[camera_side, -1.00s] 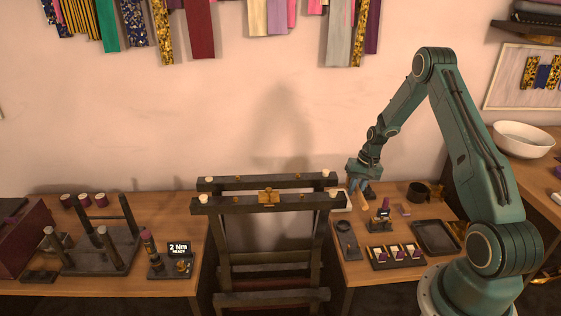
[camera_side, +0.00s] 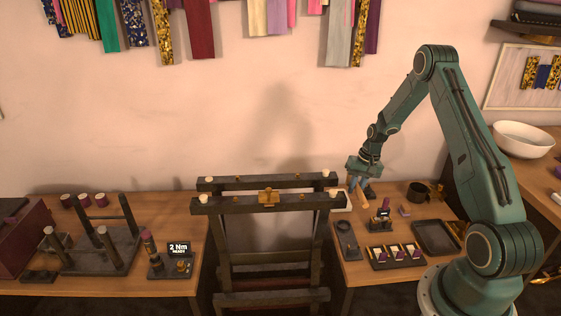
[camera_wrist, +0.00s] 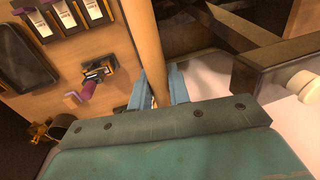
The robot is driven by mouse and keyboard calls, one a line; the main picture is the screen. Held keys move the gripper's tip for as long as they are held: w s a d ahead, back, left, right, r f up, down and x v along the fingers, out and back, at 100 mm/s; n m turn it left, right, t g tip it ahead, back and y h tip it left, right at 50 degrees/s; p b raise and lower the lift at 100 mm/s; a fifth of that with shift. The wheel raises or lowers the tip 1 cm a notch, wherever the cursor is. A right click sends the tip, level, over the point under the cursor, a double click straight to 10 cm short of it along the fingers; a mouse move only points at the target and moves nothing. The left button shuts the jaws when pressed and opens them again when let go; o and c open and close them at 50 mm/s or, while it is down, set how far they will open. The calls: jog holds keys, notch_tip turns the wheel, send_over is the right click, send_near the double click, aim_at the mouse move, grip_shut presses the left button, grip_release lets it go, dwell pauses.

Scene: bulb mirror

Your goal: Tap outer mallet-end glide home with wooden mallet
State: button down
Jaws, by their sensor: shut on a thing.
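My gripper (camera_side: 357,183) is shut on the tan wooden handle of the mallet (camera_wrist: 145,45), above the right table beside the frame. The handle also shows just below my fingers in the side view (camera_side: 362,197); the mallet head cannot be made out. Pale round glides sit at the right ends of the dark frame's two rails, one on the back rail (camera_side: 326,174) and one on the front rail (camera_side: 341,195). A pale glide on a dark rail end shows at the right of the wrist view (camera_wrist: 303,84), apart from my gripper. How far each is seated cannot be told.
The dark frame (camera_side: 268,205) stands between two tables, with more pale glides at its left end (camera_side: 201,198). On the right table are a tray of purple-and-white pieces (camera_side: 396,256), an empty dark tray (camera_side: 436,237) and a dark cup (camera_side: 418,192). A 2 Nm display (camera_side: 179,248) stands left.

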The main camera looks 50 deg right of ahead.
notch_tip(320, 180, up, 28)
jog(key=s+a+n+g, duration=0.1)
jog(key=s+a+n, duration=0.2)
jog(key=a, duration=0.5)
jog(key=s+a+n, duration=0.2)
jog(key=a+n, duration=0.1)
jog(key=a, duration=0.6)
jog(key=shift+y, duration=0.3)
jog(key=shift+d+f, duration=0.15)
jog(key=shift+f, duration=1.25)
jog(key=shift+d+f, duration=0.1)
jog(key=shift+f, duration=1.3)
jog(key=shift+f, duration=0.2)
jog(key=shift+f, duration=2.65)
jog(key=shift+f, duration=0.15)
notch_tip(320, 180, down, 6)
jog(key=shift+r, duration=2.55)
